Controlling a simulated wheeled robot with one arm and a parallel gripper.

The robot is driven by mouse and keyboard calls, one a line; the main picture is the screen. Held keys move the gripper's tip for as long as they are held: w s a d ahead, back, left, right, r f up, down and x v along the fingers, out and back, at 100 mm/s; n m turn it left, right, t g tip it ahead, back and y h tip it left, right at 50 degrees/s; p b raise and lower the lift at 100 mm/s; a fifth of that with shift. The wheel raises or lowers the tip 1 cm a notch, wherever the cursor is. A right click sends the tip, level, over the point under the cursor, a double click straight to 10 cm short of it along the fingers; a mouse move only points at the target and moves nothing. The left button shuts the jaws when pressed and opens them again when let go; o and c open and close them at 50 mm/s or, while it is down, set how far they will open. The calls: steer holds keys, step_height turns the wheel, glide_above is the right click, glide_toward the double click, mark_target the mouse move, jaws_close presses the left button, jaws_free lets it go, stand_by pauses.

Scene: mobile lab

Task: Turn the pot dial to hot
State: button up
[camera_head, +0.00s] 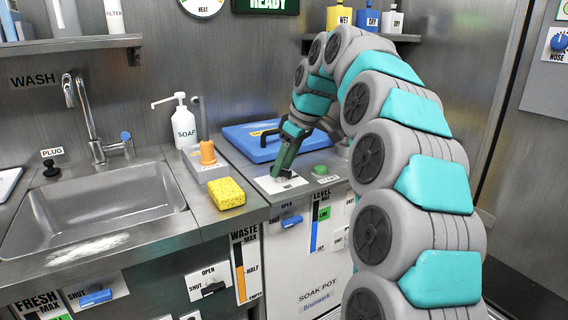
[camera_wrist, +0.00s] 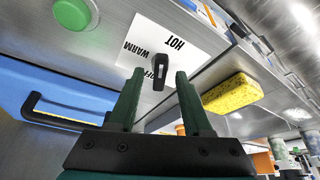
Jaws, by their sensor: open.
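The pot dial (camera_wrist: 159,76) is a small black knob on a white plate (camera_wrist: 185,37) lettered OFF, WARM and HOT, upside down in the wrist view. The OFF lettering is partly covered by the knob. In the head view the plate (camera_head: 266,186) lies on the counter top at the front edge, and the fingers hide most of the dial. My gripper (camera_wrist: 160,72) is open, its two green fingers on either side of the dial in the picture. I cannot tell whether either finger touches it. In the head view my gripper (camera_head: 278,172) points down at the plate.
A green START button (camera_head: 320,169) sits right of the plate. A blue lid (camera_head: 258,151) with a black handle lies behind it. A yellow sponge (camera_head: 226,193), an orange-topped fixture (camera_head: 207,152), a soap bottle (camera_head: 184,124) and the sink (camera_head: 95,208) are to the left.

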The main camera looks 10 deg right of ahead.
jaws_close()
stand_by(0.4)
steer(key=m+b, duration=0.1)
steer(key=m, duration=0.2)
steer(key=shift+s+t+h, duration=0.1)
steer(key=shift+t+h, duration=0.2)
steer(key=shift+h, duration=0.1)
steer(key=shift+a+m+t+h, duration=0.2)
steer(key=shift+m+t+h, duration=0.15)
steer(key=shift+m, duration=0.85)
jaws_free()
